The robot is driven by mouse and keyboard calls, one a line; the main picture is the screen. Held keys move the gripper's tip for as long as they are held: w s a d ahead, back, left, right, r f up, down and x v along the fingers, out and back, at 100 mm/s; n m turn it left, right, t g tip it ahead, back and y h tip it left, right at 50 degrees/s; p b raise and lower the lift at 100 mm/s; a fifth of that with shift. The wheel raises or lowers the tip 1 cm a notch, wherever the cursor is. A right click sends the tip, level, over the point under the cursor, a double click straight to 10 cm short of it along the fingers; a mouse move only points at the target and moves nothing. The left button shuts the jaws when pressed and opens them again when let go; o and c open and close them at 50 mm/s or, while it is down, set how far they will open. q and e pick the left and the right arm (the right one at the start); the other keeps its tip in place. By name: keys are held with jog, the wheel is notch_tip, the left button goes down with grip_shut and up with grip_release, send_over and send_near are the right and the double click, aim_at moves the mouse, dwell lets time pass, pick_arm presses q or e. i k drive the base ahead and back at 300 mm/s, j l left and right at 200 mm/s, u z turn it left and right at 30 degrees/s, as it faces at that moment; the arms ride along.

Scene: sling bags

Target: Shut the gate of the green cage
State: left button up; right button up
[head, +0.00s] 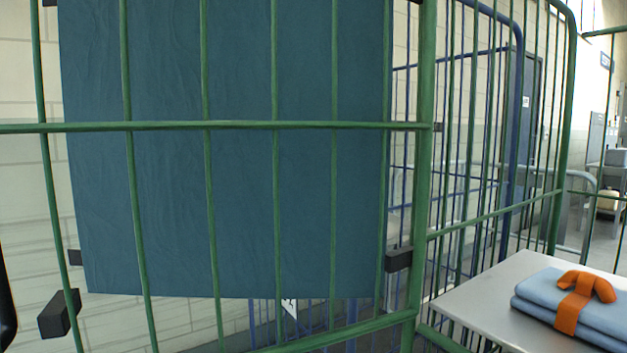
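The green barred gate (206,126) fills the left and middle of the head view, with a dark teal panel (240,215) on it. Its right edge meets a green upright post (422,170). The green cage (500,213) runs back to the right from that post, and its front shows no bars across it there. The gate stands out to the left, open. I see neither of my grippers clearly. A dark shape is cut off at the left edge, and I cannot tell what it is.
A grey shelf (475,296) at the lower right holds a folded light-blue bag (545,292) with an orange strap (570,312). A blue barred cage (518,100) stands behind the green bars. A pale brick wall and a grey door (523,115) are farther back.

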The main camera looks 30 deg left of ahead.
aim_at(60, 315)
jog(key=k+j+z, duration=0.3)
jog(key=k+j, duration=0.5)
jog(key=k+j+z, duration=0.25)
jog(key=j, duration=0.15)
jog(key=k+j+z, duration=0.2)
jog(key=j, duration=0.25)
jog(key=k+j+z, duration=0.25)
jog(key=i+j+z, duration=0.1)
jog(key=j+z, duration=0.25)
jog(key=j, duration=0.55)
jog(key=j+z, duration=0.4)
jog(key=j, duration=0.5)
jog(key=i+j, duration=0.1)
jog(key=j, duration=0.2)
jog(key=i+j+z, duration=0.15)
jog(key=j, duration=0.5)
jog(key=i+z, duration=0.05)
